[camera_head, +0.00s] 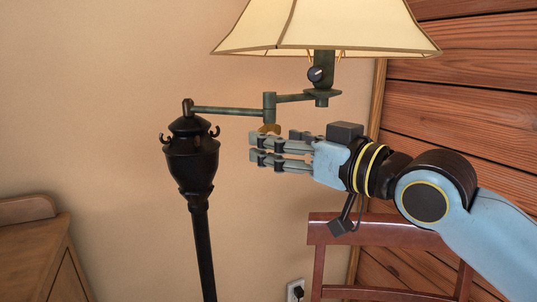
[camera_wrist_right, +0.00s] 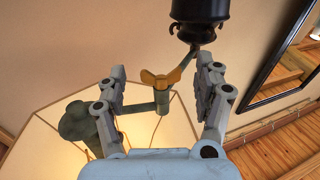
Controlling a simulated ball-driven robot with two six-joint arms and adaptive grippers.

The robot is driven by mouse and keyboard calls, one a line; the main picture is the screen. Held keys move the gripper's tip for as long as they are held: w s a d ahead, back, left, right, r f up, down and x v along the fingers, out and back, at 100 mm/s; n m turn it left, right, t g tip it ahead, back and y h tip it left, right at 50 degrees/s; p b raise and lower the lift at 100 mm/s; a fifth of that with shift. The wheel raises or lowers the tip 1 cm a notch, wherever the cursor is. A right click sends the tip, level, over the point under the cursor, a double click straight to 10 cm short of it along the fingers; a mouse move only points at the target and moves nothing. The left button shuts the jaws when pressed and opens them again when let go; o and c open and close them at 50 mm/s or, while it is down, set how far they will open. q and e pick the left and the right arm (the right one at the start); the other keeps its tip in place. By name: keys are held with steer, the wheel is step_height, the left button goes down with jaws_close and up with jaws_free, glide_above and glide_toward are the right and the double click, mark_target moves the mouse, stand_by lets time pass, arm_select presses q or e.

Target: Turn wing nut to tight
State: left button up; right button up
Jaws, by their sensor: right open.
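A brass wing nut (camera_wrist_right: 160,78) sits at the swing-arm joint of a floor lamp (camera_head: 190,160). In the head view the wing nut (camera_head: 269,128) shows just under the joint, partly hidden by my right gripper. My right gripper (camera_head: 254,150) comes in from the right with its fingers pointing left, just below the joint. In the right wrist view the right gripper (camera_wrist_right: 160,80) is open, its fingers apart on either side of the wing nut. I see no contact. My left gripper is not in view.
The cream lampshade (camera_head: 325,28) hangs above my right gripper. A wooden chair (camera_head: 320,232) stands below my right arm. A wooden cabinet (camera_head: 42,250) is at the lower left. A wall outlet (camera_head: 295,289) shows at the bottom. A dark-framed mirror (camera_wrist_right: 275,55) shows in the wrist view.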

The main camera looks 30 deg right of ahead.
steer(key=x, duration=0.3)
steer(key=shift+w, duration=0.1)
steer(key=shift+c, duration=0.2)
steer(key=c, duration=1.2)
steer(key=shift+a, duration=0.1)
steer(key=shift+w, duration=0.1)
steer(key=shift+c, duration=0.5)
steer(key=shift+f, duration=0.1)
jaws_close()
